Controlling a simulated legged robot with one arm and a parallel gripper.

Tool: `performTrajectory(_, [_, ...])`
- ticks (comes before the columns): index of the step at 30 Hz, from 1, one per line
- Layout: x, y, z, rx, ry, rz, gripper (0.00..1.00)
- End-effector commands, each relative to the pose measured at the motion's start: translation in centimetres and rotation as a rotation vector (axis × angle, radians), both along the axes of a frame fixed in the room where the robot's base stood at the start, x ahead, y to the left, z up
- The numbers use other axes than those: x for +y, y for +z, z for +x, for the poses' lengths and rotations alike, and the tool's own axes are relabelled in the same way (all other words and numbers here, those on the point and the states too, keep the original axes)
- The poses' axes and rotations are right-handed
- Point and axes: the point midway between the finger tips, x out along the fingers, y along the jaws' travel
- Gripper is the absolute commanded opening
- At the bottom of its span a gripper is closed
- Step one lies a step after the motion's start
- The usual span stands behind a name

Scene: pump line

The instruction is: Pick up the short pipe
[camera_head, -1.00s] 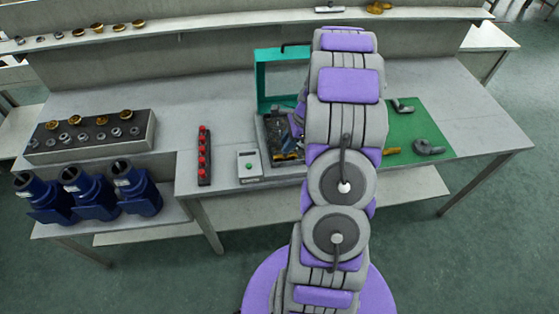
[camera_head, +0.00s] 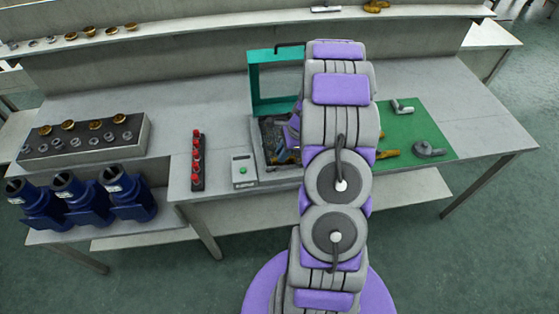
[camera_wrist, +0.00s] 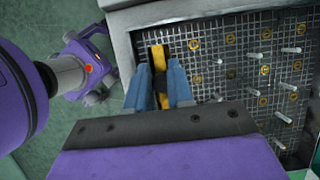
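My gripper shows in the wrist view as two blue fingers (camera_wrist: 160,82), standing apart over a dark grid panel (camera_wrist: 213,75). A yellow, brass-like part (camera_wrist: 158,60) with something dark on it lies between the fingers; I cannot tell whether they touch it or whether it is the short pipe. In the head view my arm hides most of the gripper, which is over the open teal-lidded case (camera_head: 254,85). On the green mat (camera_head: 408,128) lie a brass piece (camera_head: 388,154), a grey elbow-like piece (camera_head: 402,107) and a grey fitting (camera_head: 428,149).
Several pegs (camera_wrist: 292,50) stand up from the grid panel. Left of the case are a grey box with a green button (camera_head: 243,171) and a strip of red knobs (camera_head: 197,160). A rack (camera_head: 85,138) of fittings and blue pumps (camera_head: 80,200) stand further left.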

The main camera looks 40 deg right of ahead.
Motion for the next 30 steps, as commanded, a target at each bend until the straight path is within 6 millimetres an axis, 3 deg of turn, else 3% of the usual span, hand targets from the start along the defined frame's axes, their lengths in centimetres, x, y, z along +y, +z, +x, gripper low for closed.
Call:
performTrajectory(10, [1.0,0.1,0.0,0.003,0.002,-0.011,0.00])
performTrajectory(17, [0.5,0.4,0.0,0.001,0.001,-0.007,0.00])
performTrajectory(27, [0.4,4.1,-0.1,-0.001,0.000,-0.009,0.00])
performTrajectory(30, [0.8,4.1,-2.0,0.001,-0.003,-0.006,0.00])
